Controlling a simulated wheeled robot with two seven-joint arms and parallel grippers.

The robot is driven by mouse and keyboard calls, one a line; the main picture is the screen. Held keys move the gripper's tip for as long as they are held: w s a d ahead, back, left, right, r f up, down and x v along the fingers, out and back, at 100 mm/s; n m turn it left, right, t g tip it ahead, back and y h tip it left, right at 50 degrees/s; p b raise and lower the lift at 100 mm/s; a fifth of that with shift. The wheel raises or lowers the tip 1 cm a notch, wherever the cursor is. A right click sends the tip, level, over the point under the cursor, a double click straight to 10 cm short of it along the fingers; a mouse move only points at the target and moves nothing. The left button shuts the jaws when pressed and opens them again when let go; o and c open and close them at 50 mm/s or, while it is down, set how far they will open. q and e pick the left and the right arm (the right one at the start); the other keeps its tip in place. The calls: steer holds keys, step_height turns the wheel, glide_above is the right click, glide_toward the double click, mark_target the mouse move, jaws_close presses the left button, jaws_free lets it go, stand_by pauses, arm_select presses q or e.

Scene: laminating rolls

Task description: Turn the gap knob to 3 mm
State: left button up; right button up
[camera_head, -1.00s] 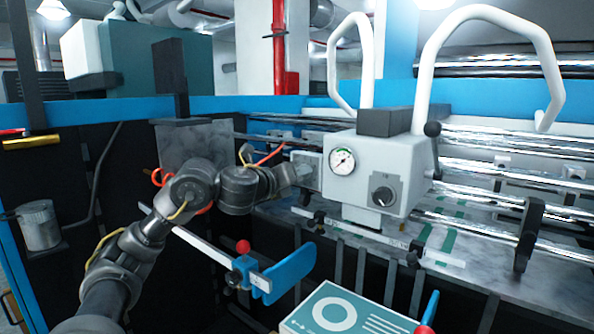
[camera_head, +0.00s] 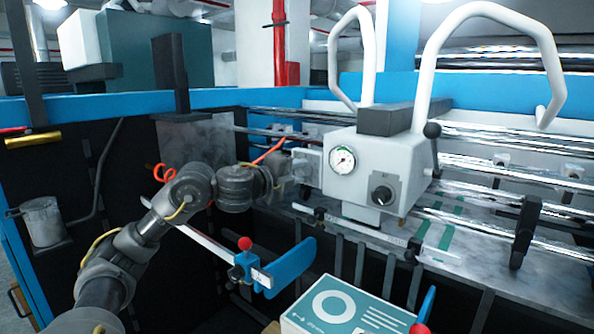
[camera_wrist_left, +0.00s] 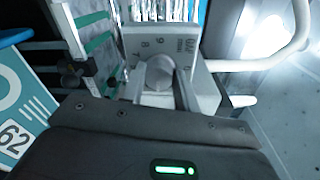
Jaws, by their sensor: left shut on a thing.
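The gap knob (camera_wrist_left: 158,76) is a grey round knob on a light plate (camera_wrist_left: 150,38) with printed numbers and a label, seen upside down in the left wrist view. My left gripper (camera_wrist_left: 160,85) is shut on this knob, one finger on each side. In the head view the left gripper (camera_head: 287,170) reaches the plate (camera_head: 307,166) on the left side of the white housing (camera_head: 375,158); the knob is hidden there by the gripper. I cannot read which number the knob points to. My right gripper is not in view.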

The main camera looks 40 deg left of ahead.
arm_select(q)
steer(key=shift+n, duration=0.4)
stand_by(0.3)
steer(key=o, duration=1)
steer(key=shift+c, duration=0.2)
steer(key=s+b, duration=0.4)
steer(key=s, duration=0.6)
steer(key=shift+s+r+b, duration=0.3)
steer(key=shift+s+b, duration=0.05)
